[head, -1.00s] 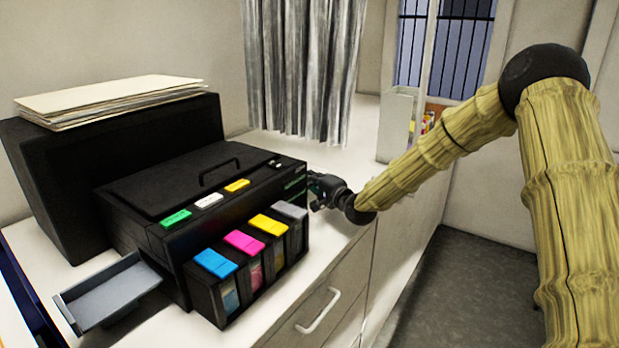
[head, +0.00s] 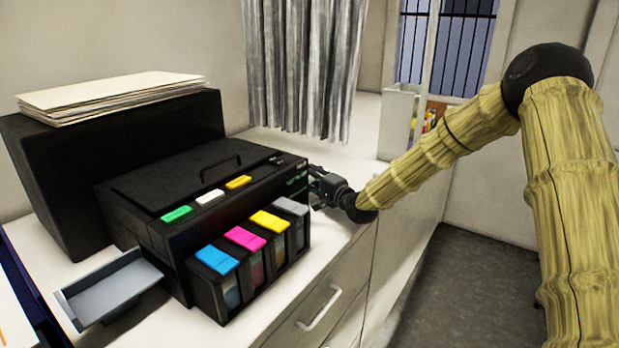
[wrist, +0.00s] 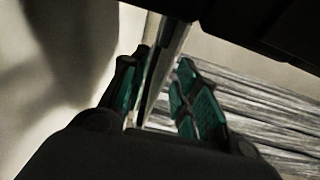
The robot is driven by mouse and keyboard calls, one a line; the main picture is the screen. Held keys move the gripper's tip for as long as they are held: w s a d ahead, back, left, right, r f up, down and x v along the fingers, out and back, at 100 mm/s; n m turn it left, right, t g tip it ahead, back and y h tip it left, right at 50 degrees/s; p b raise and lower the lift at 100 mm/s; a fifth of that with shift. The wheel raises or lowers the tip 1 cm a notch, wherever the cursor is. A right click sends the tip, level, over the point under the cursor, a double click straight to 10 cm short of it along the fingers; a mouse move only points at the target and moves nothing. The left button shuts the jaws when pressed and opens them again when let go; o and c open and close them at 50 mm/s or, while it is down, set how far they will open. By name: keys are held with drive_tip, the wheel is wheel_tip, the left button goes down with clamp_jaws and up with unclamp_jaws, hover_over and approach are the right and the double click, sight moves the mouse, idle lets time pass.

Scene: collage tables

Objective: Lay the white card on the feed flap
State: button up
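A stack of off-white sheets (head: 112,92) lies on the black box (head: 50,160) at the back left. I cannot single out one white card. A grey tray-like flap (head: 112,290) sticks out from the left side of the black printer (head: 150,182); I cannot tell whether it is the feed flap. My gripper (head: 318,187) is at the printer's right end, its fingertips partly hidden by it. In the wrist view, its teal-padded fingers (wrist: 163,90) stand apart. A thin pale strip shows between and beyond them; I cannot tell whether it is a held card or background.
Small green (head: 176,214), white (head: 208,197) and yellow (head: 238,182) pieces sit along the printer's front top edge. Several ink tanks (head: 245,262) stand in front. A pale holder (head: 398,122) stands on the counter behind my arm. The curtain (head: 305,70) hangs behind.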

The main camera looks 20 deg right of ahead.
drive_tip(key=v, duration=1.1)
drive_tip(key=shift+s+d, duration=0.15)
drive_tip(key=shift+s, duration=0.25)
drive_tip(key=shift+r, duration=0.1)
